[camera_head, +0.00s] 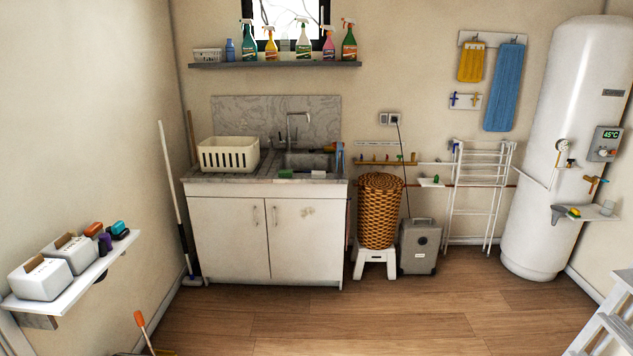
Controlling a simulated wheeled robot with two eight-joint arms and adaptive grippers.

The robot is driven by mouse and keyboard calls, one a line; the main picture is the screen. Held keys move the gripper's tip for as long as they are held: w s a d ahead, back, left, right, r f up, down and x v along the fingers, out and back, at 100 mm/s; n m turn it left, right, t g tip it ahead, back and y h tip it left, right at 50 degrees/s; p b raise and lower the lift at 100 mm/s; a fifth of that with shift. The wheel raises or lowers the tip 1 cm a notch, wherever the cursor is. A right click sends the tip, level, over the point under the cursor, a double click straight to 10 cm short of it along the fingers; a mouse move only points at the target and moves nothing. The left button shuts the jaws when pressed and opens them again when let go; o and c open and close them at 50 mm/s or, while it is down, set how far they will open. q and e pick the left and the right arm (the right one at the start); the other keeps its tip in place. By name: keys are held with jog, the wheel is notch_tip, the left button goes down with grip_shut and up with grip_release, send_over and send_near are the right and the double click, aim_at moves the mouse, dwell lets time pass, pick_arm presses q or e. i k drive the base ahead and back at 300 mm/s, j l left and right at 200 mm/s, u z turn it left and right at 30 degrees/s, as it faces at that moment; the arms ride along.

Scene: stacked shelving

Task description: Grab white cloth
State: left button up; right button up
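I cannot make out a white cloth anywhere in the head view. A yellow cloth (471,62) and a longer blue cloth (504,88) hang from a white wall rack at the upper right. A white slatted laundry basket (229,155) stands on the counter left of the sink, and its contents are hidden. Neither of my grippers is in view.
A white sink cabinet (230,238) stands against the back wall. Right of it are a wicker basket (380,212) on a white stool, a grey case (418,247), a white folding rack (480,192) and a boiler (560,150). The middle floor is clear.

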aim_at(315, 174)
jog(key=i+z, duration=0.1)
jog(key=i, duration=2.35)
